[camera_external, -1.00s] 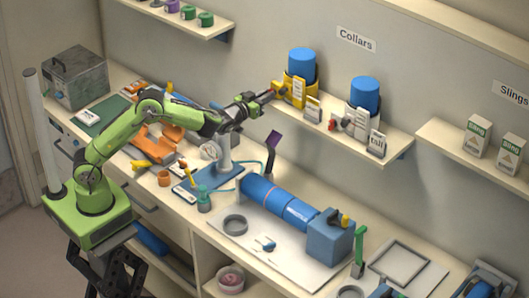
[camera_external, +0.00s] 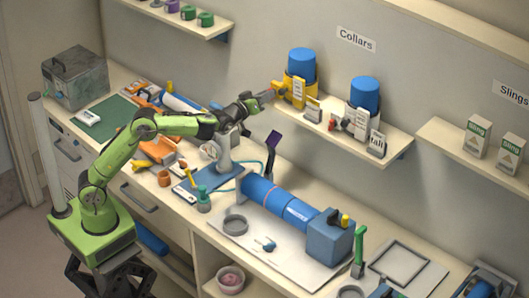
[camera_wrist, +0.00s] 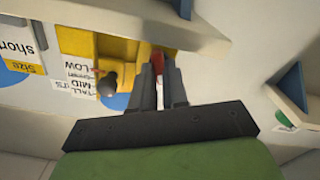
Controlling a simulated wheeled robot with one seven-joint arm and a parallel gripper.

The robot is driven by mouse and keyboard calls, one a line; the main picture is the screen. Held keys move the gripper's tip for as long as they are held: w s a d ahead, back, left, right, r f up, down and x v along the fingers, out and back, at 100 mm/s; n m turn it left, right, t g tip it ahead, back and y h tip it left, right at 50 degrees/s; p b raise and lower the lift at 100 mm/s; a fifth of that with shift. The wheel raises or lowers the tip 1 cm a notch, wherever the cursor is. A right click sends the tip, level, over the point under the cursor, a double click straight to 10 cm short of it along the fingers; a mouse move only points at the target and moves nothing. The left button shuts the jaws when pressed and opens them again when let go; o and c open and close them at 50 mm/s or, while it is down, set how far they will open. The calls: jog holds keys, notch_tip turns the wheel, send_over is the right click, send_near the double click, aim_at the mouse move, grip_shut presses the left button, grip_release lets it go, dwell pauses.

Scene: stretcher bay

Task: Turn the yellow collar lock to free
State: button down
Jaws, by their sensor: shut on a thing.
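The yellow collar (camera_external: 285,93) stands on the wall shelf under the "Collars" sign, around a blue cylinder (camera_external: 301,62). In the wrist view its yellow body (camera_wrist: 82,42) fills the upper left, with white printed labels and a dark round knob (camera_wrist: 107,85). My gripper (camera_external: 266,97) is at the collar's left side. In the wrist view my gripper (camera_wrist: 158,72) is shut on a small red piece (camera_wrist: 158,60) beside the yellow body, seemingly the lock's lever. The fingers hide most of this piece, so I cannot tell its setting.
A second, white collar (camera_external: 358,121) with a blue cylinder (camera_external: 365,95) stands to the right on the same shelf (camera_external: 398,138). Card signs stand along its front. Below, the bench holds a blue tube (camera_external: 270,196) and a dark purple paddle (camera_external: 273,141).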

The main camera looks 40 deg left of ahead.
jog(key=n+b, duration=0.4)
jog(key=n, duration=0.1)
jog(key=n+b, duration=0.4)
jog(key=n, duration=0.2)
jog(key=shift+a+f, duration=0.15)
jog(key=shift+f, duration=0.05)
jog(key=shift+n, duration=0.4)
